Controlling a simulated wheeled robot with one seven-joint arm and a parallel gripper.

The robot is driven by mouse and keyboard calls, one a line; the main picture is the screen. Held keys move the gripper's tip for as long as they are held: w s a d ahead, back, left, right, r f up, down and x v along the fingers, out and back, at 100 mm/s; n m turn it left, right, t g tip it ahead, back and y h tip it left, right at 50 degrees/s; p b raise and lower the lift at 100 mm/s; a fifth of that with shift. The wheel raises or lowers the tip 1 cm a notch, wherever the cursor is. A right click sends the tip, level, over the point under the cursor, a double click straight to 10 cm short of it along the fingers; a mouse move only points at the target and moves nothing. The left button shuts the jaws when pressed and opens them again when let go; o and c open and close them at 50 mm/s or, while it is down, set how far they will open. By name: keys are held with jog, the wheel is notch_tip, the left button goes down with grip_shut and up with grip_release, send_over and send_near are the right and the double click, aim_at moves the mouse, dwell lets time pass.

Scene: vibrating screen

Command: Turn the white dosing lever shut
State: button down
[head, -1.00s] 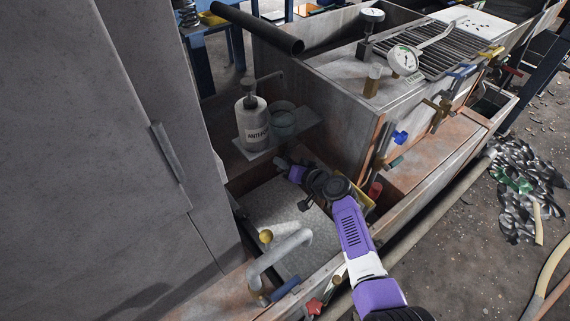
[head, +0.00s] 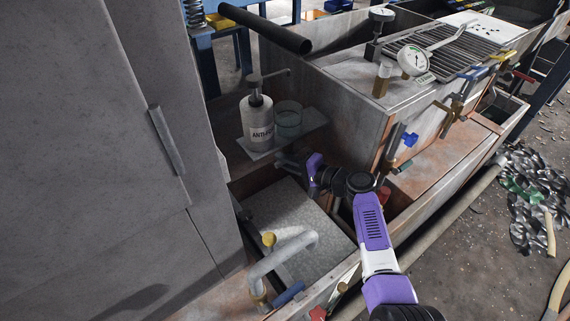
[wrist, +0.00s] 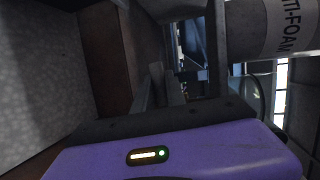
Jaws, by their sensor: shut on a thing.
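My gripper (head: 284,161) is at the far end of my purple and black arm, just below the front of the small shelf (head: 312,117) that carries the anti-foam bottle (head: 257,118). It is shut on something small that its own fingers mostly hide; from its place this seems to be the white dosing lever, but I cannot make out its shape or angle. In the wrist view the finger parts (wrist: 162,88) show as grey bars above the purple housing, with the bottle (wrist: 272,28) at the upper right.
A glass beaker (head: 288,120) stands beside the bottle. A bent grey pipe (head: 283,256) rises in front, near a grey plate (head: 285,220). A grey tank with a pressure gauge (head: 413,60) stands to the right. A tall grey cabinet (head: 110,150) closes the left side.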

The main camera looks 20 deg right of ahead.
jog(key=shift+r+m, duration=0.15)
jog(key=shift+m, duration=0.25)
jog(key=shift+d, duration=0.1)
jog(key=c, duration=1.4)
grip_release()
jog(key=shift+o, duration=0.2)
jog(key=p+v, duration=0.2)
jog(key=v, duration=0.5)
jog(key=shift+s+d, duration=0.25)
jog(key=shift+s, duration=0.05)
jog(key=shift+s, duration=0.1)
